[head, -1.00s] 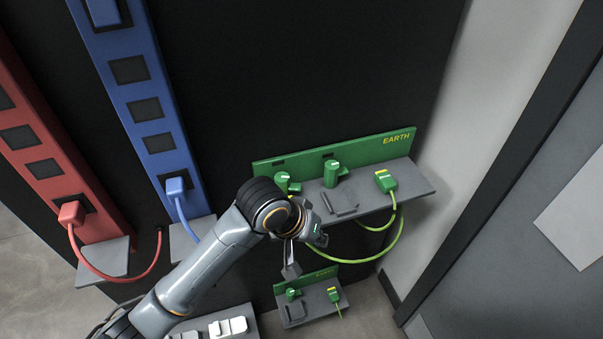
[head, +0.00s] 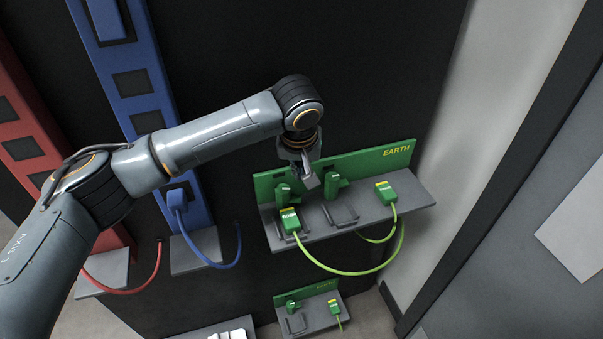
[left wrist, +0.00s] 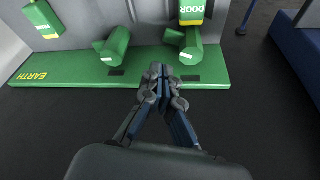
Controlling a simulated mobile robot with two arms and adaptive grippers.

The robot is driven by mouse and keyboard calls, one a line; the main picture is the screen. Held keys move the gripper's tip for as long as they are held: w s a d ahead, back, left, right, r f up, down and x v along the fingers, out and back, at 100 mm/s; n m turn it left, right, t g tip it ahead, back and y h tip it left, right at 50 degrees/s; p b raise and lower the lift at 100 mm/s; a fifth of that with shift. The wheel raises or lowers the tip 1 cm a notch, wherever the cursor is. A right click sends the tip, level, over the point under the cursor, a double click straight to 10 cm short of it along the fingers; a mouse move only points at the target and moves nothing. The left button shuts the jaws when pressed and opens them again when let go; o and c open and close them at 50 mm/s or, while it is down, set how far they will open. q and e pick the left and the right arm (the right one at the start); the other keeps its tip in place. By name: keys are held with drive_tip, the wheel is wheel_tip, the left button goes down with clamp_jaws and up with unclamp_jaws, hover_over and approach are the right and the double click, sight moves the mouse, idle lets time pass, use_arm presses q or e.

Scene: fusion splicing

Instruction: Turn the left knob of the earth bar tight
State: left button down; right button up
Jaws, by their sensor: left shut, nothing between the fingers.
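The green earth bar (head: 372,160) is mounted on the black panel above a grey shelf. Its left knob (head: 283,194) and right knob (head: 333,185) are green cylinders with grips and white marks. My left gripper (head: 308,184) is shut and empty, pointing down in front of the bar between the knobs, nearer the left one. In the left wrist view the bar (left wrist: 60,72) appears upside down. There my shut fingertips (left wrist: 160,72) lie between the left knob (left wrist: 184,46), on the right, and the right knob (left wrist: 114,47). I cannot tell whether they touch the left knob. My right gripper is not in view.
Green plugs with yellow tops sit on the grey shelf (head: 400,203), one at left (head: 290,220), one at right (head: 386,192). Their green-yellow cables hang below. A smaller green bar (head: 315,291) is lower. Blue (head: 148,122) and red bars stand left.

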sight(289, 199)
use_arm(q)
drive_tip(key=x, duration=0.8)
drive_tip(key=shift+p, duration=0.4)
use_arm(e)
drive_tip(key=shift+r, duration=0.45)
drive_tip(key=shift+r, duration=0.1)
